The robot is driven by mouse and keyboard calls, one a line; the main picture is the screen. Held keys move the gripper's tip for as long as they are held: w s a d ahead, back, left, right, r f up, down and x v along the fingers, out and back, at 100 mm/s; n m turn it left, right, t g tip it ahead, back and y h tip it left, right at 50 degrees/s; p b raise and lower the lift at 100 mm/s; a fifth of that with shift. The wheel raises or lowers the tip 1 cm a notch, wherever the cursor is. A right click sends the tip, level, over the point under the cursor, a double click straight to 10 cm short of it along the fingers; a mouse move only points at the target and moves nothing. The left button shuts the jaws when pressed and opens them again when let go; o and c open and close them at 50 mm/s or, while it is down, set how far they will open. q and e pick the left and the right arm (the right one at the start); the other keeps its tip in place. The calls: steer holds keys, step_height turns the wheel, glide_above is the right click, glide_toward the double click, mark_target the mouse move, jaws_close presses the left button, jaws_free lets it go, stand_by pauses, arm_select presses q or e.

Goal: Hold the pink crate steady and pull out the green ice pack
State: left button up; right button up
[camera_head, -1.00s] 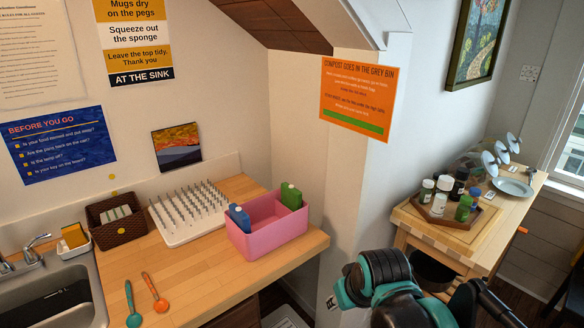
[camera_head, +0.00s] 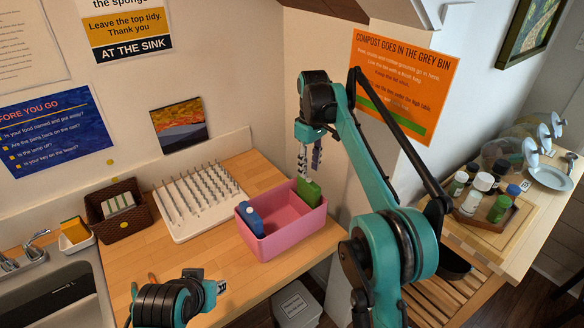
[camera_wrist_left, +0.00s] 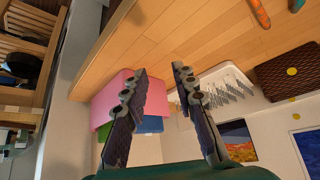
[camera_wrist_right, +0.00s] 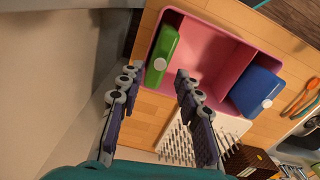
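The pink crate (camera_head: 290,238) stands on the wooden counter near its right end. The green ice pack (camera_head: 310,192) stands upright in the crate's right end, its top above the rim. A blue ice pack (camera_head: 250,218) is in the left end. My right gripper (camera_head: 309,170) is open just above the green pack; in the right wrist view the pack (camera_wrist_right: 161,55) appears between the fingertips, not gripped. In the left wrist view my left gripper (camera_wrist_left: 159,78) is open and empty, facing the crate (camera_wrist_left: 104,108).
A white pegged drying rack (camera_head: 178,232) and a brown basket (camera_head: 123,226) stand left of the crate. The sink (camera_head: 50,300) is at the far left. A tray of jars (camera_head: 480,222) sits on a side table at the right.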

arm_select(q)
steer(key=w+d+r+m+g, duration=0.2)
steer(key=w+r, duration=0.4)
steer(key=w, duration=0.2)
steer(key=m+g, duration=0.3)
steer(key=m, duration=0.3)
glide_toward(266, 193)
steer(key=s+a+f, duration=0.2)
steer(key=s+a, duration=0.1)
steer(key=s, duration=0.1)
steer(key=w+d+f, duration=0.1)
steer(key=w, duration=0.1)
steer(key=w+d+f+m+g, duration=0.1)
steer(key=w+d+f+m, duration=0.1)
steer(key=w+f, duration=0.1)
steer(key=shift+w+g, duration=0.35)
steer(key=shift+g, duration=0.05)
steer(key=shift+w+d+f+m, duration=0.3)
steer(key=shift+w+f, duration=0.05)
steer(key=shift+f, duration=4.1)
